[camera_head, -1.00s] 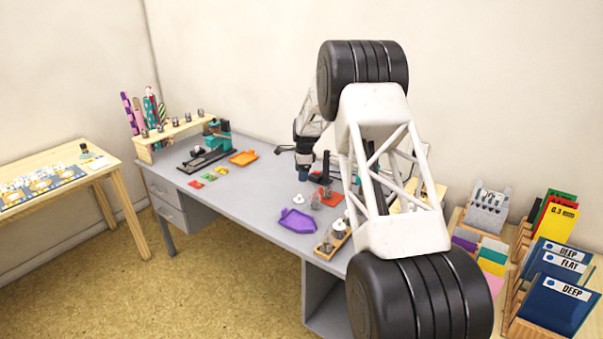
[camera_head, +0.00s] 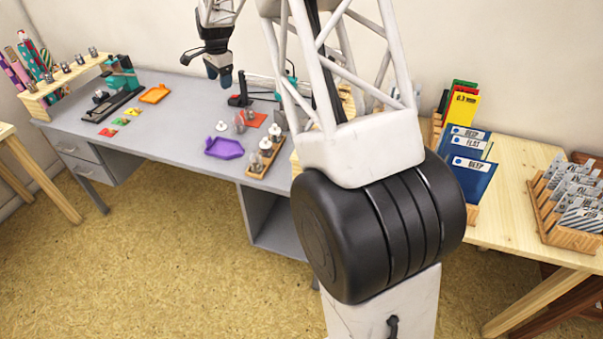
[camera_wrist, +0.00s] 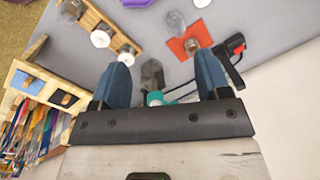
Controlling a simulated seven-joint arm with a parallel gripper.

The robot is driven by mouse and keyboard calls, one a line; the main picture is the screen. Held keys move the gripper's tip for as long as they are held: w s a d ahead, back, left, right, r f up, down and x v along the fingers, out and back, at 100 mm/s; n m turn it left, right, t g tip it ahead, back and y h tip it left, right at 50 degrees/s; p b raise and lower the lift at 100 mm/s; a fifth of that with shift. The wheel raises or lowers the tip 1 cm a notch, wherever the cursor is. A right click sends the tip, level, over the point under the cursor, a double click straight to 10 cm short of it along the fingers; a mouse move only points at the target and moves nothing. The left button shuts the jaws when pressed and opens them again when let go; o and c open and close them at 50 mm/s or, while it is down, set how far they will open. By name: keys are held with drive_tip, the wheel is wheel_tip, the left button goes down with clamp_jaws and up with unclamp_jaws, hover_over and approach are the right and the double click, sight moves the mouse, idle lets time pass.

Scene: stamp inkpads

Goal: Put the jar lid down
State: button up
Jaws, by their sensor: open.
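A loose white lid with a knob (camera_head: 221,126) lies on the grey desk just behind the purple tray (camera_head: 223,148); I take it for the jar lid. In the wrist view a white piece at the top edge, likely this lid (camera_wrist: 137,3), is partly cut off. My gripper (camera_head: 222,82) hangs above the desk, behind and apart from the lid. Its blue fingers are spread with nothing held between them (camera_wrist: 153,90). A wooden rack (camera_head: 254,172) holds jars, two with white tops (camera_wrist: 100,38) (camera_wrist: 126,55).
A clear glass jar (camera_wrist: 175,22) stands beside a red mat (camera_wrist: 178,47), which bears another small object. A dark stand with a red top (camera_wrist: 235,45) is close to the right finger. An orange tray (camera_head: 155,94) lies farther left, with clear desk between.

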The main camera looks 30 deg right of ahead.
drive_tip(key=s+r+n+t, duration=0.1)
drive_tip(key=s+r+n, duration=0.45)
drive_tip(key=s, duration=0.95)
drive_tip(key=s+r+n, duration=0.2)
drive_tip(key=s+r, duration=0.7)
drive_tip(key=s, duration=0.7)
drive_tip(key=s+f+n, duration=0.2)
drive_tip(key=s+n, duration=0.1)
drive_tip(key=s, duration=1.1)
drive_tip(key=s+f+n+t+h, duration=0.1)
drive_tip(key=s+f+n, duration=0.1)
drive_tip(key=s, duration=1.3)
drive_tip(key=shift+s+f+n, duration=0.2)
drive_tip(key=shift+s+n, duration=0.05)
drive_tip(key=shift+n, duration=0.5)
